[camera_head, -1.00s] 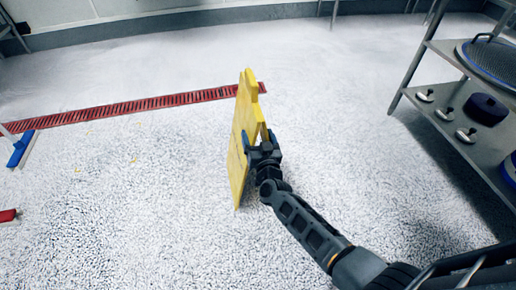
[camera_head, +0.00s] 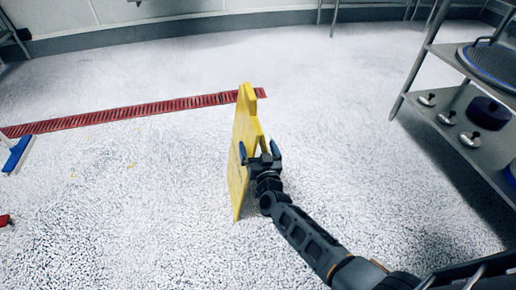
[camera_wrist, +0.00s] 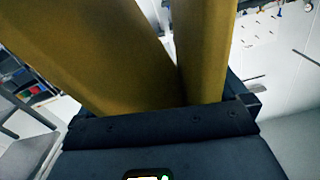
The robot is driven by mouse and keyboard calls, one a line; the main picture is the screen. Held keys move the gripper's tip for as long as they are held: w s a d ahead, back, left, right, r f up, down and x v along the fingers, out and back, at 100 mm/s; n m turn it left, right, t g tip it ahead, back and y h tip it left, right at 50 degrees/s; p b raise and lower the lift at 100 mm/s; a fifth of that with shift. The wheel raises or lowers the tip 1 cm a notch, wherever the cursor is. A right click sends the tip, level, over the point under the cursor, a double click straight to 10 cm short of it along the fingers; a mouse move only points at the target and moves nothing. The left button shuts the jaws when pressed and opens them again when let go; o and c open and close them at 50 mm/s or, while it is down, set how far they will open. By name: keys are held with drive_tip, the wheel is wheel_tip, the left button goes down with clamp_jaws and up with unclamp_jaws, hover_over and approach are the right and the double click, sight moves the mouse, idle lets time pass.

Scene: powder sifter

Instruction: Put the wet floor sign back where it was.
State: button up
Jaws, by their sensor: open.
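The yellow wet floor sign (camera_head: 239,170) stands upright on the pale speckled floor in the middle of the head view, seen nearly edge-on, its top near the red drain strip. My gripper (camera_head: 259,151) is at the sign's right side, about halfway up, with its blue-tipped fingers spread apart. One fingertip shows against the sign's face and the other is to the right of it. In the wrist view two yellow panels of the sign (camera_wrist: 95,55) rise close in front of the gripper, within its opening. Whether a finger touches the sign cannot be told.
A red drain strip (camera_head: 130,112) crosses the floor behind the sign. A metal shelf rack (camera_head: 462,128) holding a round sieve (camera_head: 490,60) stands at the right. A blue-headed squeegee (camera_head: 17,154) is at the left edge. The floor left of the sign is mostly clear.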

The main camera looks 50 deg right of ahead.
drive_tip(key=p+v, duration=0.4)
drive_tip(key=v, duration=0.8)
drive_tip(key=shift+s, duration=0.1)
drive_tip(key=s+a+r+n+t+y, duration=0.1)
drive_tip(key=s+a+r+n+y, duration=0.3)
drive_tip(key=s, duration=0.5)
drive_tip(key=s+a+r+n+t+y, duration=0.1)
drive_tip(key=s+a+r+y, duration=0.1)
drive_tip(key=s+a+r, duration=0.6)
drive_tip(key=s+a+r+n+g+y, duration=0.2)
drive_tip(key=s+r+n+y, duration=0.1)
drive_tip(key=s+r, duration=0.9)
wheel_tip(320, 180, up, 2)
drive_tip(key=shift+s+a+n+y, duration=0.35)
drive_tip(key=shift+n+y, duration=0.05)
drive_tip(key=shift+y, duration=0.1)
drive_tip(key=shift+r, duration=0.1)
wheel_tip(320, 180, up, 26)
drive_tip(key=p, duration=2.6)
drive_tip(key=shift+f, duration=0.25)
